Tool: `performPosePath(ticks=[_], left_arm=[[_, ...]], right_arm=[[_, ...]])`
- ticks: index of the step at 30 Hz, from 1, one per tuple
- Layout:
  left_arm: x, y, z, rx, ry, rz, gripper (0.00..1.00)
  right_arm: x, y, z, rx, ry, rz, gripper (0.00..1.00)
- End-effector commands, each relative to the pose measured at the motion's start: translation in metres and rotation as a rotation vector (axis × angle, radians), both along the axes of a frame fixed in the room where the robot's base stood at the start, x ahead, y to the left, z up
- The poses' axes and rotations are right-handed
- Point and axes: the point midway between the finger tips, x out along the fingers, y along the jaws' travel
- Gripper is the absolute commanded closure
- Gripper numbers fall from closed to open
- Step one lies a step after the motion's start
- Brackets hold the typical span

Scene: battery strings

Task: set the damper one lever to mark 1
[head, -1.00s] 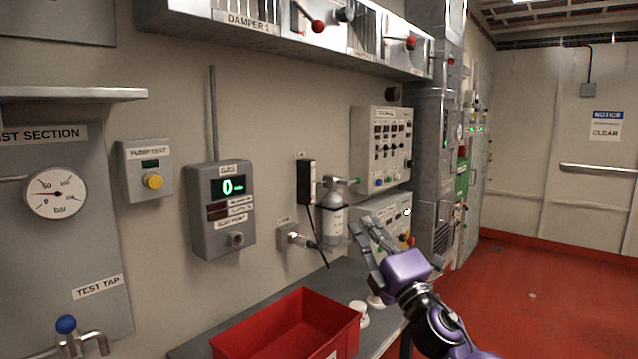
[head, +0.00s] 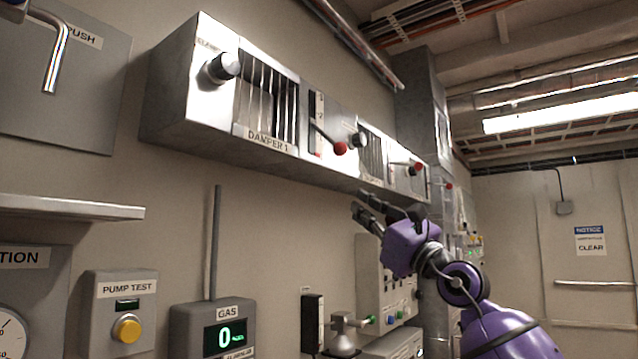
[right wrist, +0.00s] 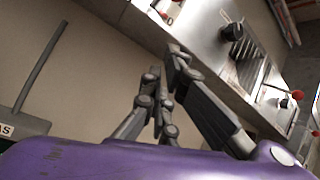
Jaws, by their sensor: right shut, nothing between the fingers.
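The damper one lever is a dark rod with a red ball (head: 340,148), on the grey wall unit right of the "DAMPER 1" label (head: 268,141) and its louvre. The rod slants down to the right from a dark marked strip (head: 318,112); I cannot read its marks. A black clamp knob (head: 222,68) sits left of the louvre. My right gripper (head: 360,203) is below and slightly right of the red ball, apart from it, shut and empty. Its fingers (right wrist: 172,62) also show in the right wrist view, below the unit. My left gripper is not in view.
A second black knob (head: 359,139), louvre and red-ball lever (head: 415,168) lie further right on the same unit. Below are a gas box (head: 215,325), a pump test box (head: 122,300) and a shelf (head: 70,207). Wall below the unit is mostly clear.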

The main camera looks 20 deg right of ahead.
Motion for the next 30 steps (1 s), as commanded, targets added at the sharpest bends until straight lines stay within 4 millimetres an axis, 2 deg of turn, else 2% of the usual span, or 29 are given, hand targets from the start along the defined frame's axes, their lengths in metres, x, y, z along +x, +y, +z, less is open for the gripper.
performPosePath(ticks=[8,22,25,30], left_arm=[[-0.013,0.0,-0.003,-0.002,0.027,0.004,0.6],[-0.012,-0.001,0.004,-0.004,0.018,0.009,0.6],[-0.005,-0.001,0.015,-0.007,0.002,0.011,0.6],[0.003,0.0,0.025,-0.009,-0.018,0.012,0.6]], right_arm=[[0.013,0.007,0.011,0.0,-0.001,0.0,1.0],[0.075,0.04,0.057,0.001,0.002,0.002,1.0],[0.06,0.038,0.069,-0.004,-0.005,-0.002,1.0],[0.046,0.037,0.077,-0.003,-0.003,-0.001,1.0]])
